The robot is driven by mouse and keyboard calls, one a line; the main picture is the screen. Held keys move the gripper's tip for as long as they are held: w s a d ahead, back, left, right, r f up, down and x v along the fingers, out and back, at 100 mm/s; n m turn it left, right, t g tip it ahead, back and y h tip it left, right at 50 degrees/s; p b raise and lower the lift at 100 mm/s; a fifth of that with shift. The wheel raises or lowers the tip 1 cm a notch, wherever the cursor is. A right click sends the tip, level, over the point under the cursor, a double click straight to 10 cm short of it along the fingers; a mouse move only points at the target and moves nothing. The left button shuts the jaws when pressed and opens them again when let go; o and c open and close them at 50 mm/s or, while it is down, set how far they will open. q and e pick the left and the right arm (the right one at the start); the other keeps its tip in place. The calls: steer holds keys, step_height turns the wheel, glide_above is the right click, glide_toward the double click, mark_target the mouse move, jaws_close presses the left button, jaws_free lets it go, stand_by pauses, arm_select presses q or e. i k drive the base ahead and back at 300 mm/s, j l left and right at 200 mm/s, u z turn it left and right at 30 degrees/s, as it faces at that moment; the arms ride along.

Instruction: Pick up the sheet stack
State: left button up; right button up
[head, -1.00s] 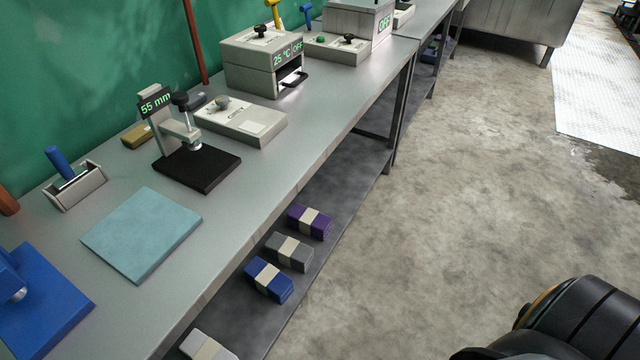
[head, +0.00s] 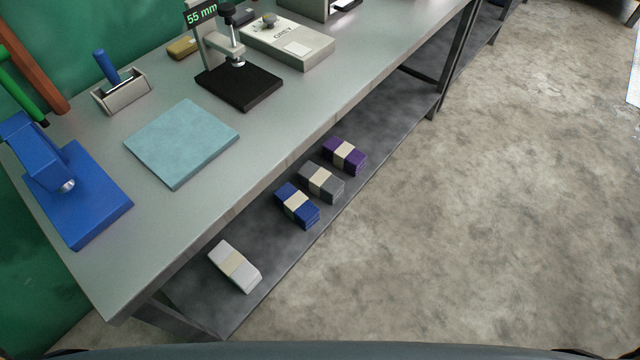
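Several banded stacks lie on the lower shelf under the bench: a white one (head: 223,257) nearest, then a blue one (head: 287,194), a grey one (head: 313,174) and a purple one (head: 336,148). Each has a pale band around its middle. A flat light-blue square pad (head: 182,143) lies on the bench top. The frames do not show which of these is the sheet stack. Neither of my grippers is in view.
The grey bench (head: 255,178) also holds a blue press-like device (head: 85,205), a tray with a blue-handled tool (head: 121,95), a gauge reading 55 mm (head: 240,88) and a grey box (head: 300,50). The lower shelf (head: 385,112) has bare room. The concrete floor (head: 460,230) is clear.

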mark_target(319, 181)
steer(key=i+l+u, duration=0.2)
steer(key=l+u, duration=0.25)
steer(key=i+l+u, duration=0.15)
steer(key=l+u, duration=0.15)
steer(key=u, duration=0.15)
